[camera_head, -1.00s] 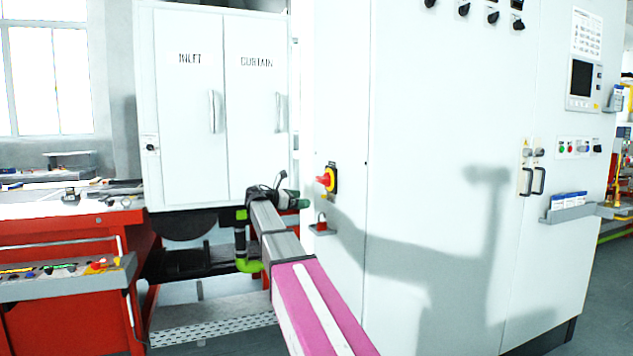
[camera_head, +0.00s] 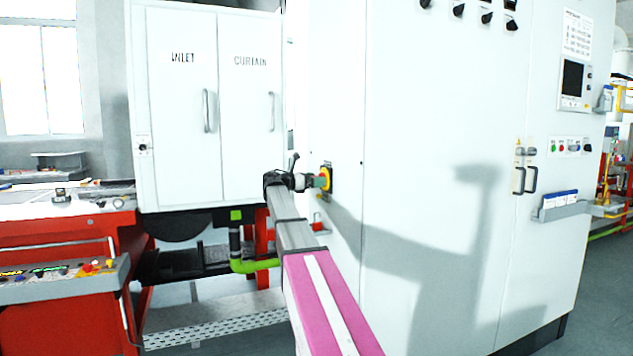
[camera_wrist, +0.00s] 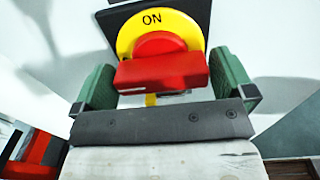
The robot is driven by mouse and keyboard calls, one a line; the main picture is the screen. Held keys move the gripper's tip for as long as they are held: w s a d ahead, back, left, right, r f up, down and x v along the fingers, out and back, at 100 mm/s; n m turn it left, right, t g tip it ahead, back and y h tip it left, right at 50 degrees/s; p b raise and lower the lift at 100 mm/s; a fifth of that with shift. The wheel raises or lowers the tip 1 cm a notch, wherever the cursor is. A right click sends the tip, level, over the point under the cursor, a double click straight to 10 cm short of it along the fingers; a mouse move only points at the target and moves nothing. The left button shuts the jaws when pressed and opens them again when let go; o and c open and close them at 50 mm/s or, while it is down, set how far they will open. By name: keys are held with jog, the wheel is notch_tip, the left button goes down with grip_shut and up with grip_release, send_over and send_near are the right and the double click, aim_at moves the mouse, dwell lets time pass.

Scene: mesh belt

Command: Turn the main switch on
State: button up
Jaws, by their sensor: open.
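The main switch is a red rotary handle (camera_wrist: 162,70) on a yellow disc (camera_wrist: 187,27) with a black backing, and the word ON shows at the top of the disc. In the wrist view its red handle bar lies crosswise, nearly level. In the head view the switch (camera_head: 327,178) is on the side of the white cabinet, partly hidden by my gripper. My gripper (camera_wrist: 168,85) has its green fingers open, one on each side of the red handle, with a visible gap at the left. Contact at the right finger cannot be told. In the head view my gripper (camera_head: 318,182) meets the switch.
The large white cabinet (camera_head: 440,130) fills the middle and right. A white cupboard (camera_head: 180,100) marked INLET and CURTAIN stands behind at left. A red bench (camera_head: 70,325) with a button panel is at the left. Door handles (camera_head: 532,180) stick out at the right.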

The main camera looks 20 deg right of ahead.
jog(key=shift+d, duration=0.4)
jog(key=shift+c, duration=0.3)
jog(key=c, duration=0.6)
